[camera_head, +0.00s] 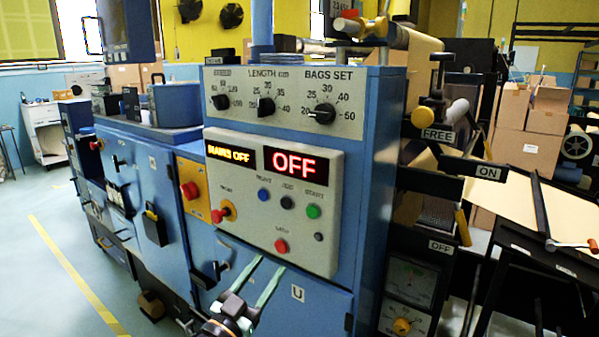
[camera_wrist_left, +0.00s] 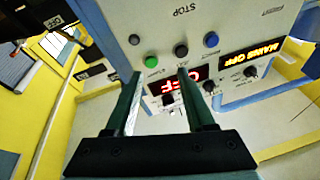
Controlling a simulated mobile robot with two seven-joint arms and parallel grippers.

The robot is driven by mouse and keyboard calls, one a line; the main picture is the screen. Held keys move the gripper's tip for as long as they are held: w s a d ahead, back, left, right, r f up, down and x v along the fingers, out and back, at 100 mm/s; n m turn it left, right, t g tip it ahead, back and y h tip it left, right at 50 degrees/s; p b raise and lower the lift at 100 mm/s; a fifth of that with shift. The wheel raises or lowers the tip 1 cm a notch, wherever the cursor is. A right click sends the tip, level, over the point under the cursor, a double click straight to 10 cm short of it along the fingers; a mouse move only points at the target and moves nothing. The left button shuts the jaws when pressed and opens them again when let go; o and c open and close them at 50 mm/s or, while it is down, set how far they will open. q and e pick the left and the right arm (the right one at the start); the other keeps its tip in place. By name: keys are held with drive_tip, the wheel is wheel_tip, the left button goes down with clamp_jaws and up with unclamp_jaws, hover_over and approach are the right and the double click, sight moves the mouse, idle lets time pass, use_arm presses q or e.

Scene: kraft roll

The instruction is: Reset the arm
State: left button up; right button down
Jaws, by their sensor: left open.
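My left gripper (camera_head: 270,263) is at the bottom centre of the head view, in front of the blue machine (camera_head: 370,190). Its two green fingers are apart with nothing between them. They point up at the white control panel (camera_head: 330,215), below its buttons. In the left wrist view the open fingers (camera_wrist_left: 160,74) reach toward the same panel, seen turned over, with the red OFF display (camera_wrist_left: 181,88) behind them. I cannot tell whether a fingertip touches the panel. The right gripper is not in view.
A yellow-handled lever (camera_head: 463,226) stands by the FREE, ON and OFF labels. Cardboard boxes (camera_head: 530,125) are stacked behind at right. Open floor (camera_head: 50,270) lies left.

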use_arm(q)
drive_tip(key=s+a+f+n+g+y+p, duration=0.1)
drive_tip(key=s+a+f+n+g+y, duration=0.25)
drive_tip(key=s+f, duration=0.8)
drive_tip(key=s+a+f+n+g+y, duration=0.25)
drive_tip(key=s+a+f+y, duration=0.2)
drive_tip(key=s+f, duration=0.7)
drive_tip(key=s+a+f+g, duration=0.2)
drive_tip(key=s+f+g, duration=0.1)
drive_tip(key=s+f, duration=0.5)
drive_tip(key=shift+s+f+p, duration=0.35)
drive_tip(key=shift+s, duration=0.3)
